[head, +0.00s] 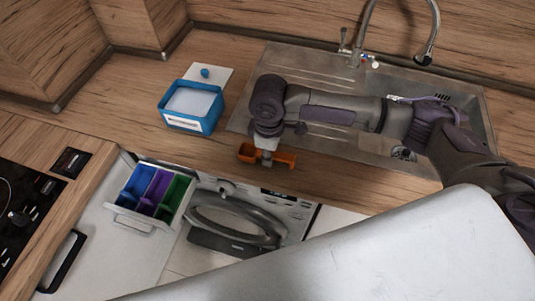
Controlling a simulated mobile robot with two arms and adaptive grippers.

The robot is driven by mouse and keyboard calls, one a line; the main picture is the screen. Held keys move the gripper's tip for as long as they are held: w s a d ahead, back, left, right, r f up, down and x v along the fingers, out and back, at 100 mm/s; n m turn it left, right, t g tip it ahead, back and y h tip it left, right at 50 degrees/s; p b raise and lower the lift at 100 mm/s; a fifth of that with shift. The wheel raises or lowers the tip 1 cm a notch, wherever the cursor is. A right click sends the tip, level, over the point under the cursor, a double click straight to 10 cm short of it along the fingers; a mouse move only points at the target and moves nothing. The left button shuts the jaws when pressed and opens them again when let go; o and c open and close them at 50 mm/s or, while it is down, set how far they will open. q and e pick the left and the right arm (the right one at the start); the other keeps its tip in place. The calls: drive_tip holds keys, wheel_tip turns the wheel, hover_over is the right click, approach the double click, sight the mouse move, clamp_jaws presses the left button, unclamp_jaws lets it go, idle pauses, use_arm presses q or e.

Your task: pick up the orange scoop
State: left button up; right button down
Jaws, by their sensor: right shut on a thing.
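The orange scoop (284,158) is at the front edge of the wooden counter, just before the sink. My right gripper (266,157) points down at it from above and is shut on it. The gripper and wrist cover the scoop's middle, so orange shows on both sides of the fingers. I cannot tell whether the scoop touches the counter or is held slightly above it. My left gripper is not in view.
A blue box (192,107) with white contents stands on the counter, its white lid (215,75) behind it. An open washing machine drawer (146,217) has blue, purple and green compartments. The sink (300,62) and faucet are behind my right arm; a hob (22,205) is at left.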

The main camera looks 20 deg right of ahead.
drive_tip(key=shift+r, duration=0.65)
wheel_tip(320, 180, up, 3)
drive_tip(key=shift+f+b, duration=0.15)
drive_tip(key=shift+b, duration=0.4)
drive_tip(key=s+d+r+b, duration=0.1)
drive_tip(key=s+d+r, duration=0.4)
drive_tip(key=s, duration=0.5)
wheel_tip(320, 180, up, 2)
drive_tip(key=shift+s, duration=0.25)
drive_tip(key=c, duration=1.6)
unclamp_jaws()
drive_tip(key=shift+d, duration=0.1)
clamp_jaws()
